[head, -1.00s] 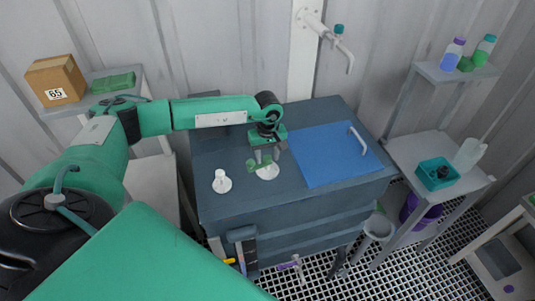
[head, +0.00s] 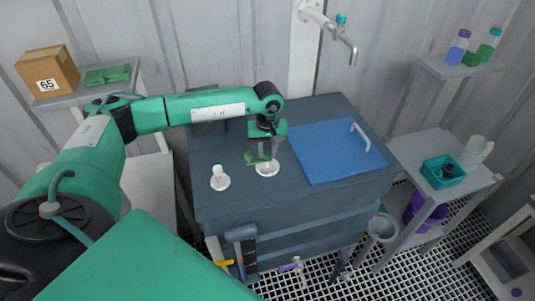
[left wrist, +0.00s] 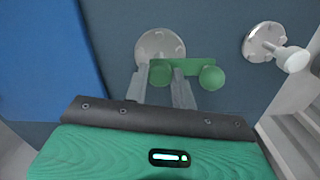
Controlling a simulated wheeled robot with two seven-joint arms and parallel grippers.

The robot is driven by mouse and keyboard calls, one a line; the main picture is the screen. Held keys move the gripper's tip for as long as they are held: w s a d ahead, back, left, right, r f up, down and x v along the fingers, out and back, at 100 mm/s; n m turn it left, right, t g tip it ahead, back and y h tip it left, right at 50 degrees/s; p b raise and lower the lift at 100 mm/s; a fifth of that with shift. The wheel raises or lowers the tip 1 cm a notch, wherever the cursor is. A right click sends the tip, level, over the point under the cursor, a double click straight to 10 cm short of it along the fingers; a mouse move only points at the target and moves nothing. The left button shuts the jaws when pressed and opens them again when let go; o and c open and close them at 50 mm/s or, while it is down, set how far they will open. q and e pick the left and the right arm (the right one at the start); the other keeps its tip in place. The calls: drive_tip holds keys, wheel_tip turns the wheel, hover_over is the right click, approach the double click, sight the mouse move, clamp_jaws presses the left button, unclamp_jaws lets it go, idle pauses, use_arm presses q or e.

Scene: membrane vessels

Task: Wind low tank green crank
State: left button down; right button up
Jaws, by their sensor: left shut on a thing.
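The green crank (head: 252,159) sits at a round white flange (head: 267,169) on top of the dark blue tank (head: 230,207). My left gripper (head: 265,155) points down over it and is shut on the crank. In the left wrist view, a green knob of the crank (left wrist: 211,77) stands clear at the right end of its bar. Another round green part lies between the fingertips of my left gripper (left wrist: 163,80). The flange (left wrist: 153,45) shows behind the bar. The fingers hide part of the crank. My right gripper is not in view.
A white knob on a flange (head: 220,179) stands left of the crank. A blue lid (head: 325,155) with a white handle lies to the right. A wall pipe with a tap (head: 340,35) hangs behind. Shelves with a cardboard box (head: 48,72) and bottles (head: 457,47) stand at the sides.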

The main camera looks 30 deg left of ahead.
sight(268, 152)
use_arm(q)
drive_tip(key=c, duration=1.1)
unclamp_jaws()
drive_tip(key=shift+c, duration=0.2)
wheel_tip(268, 152, up, 14)
drive_tip(key=b, duration=0.4)
drive_tip(key=shift+b, duration=0.4)
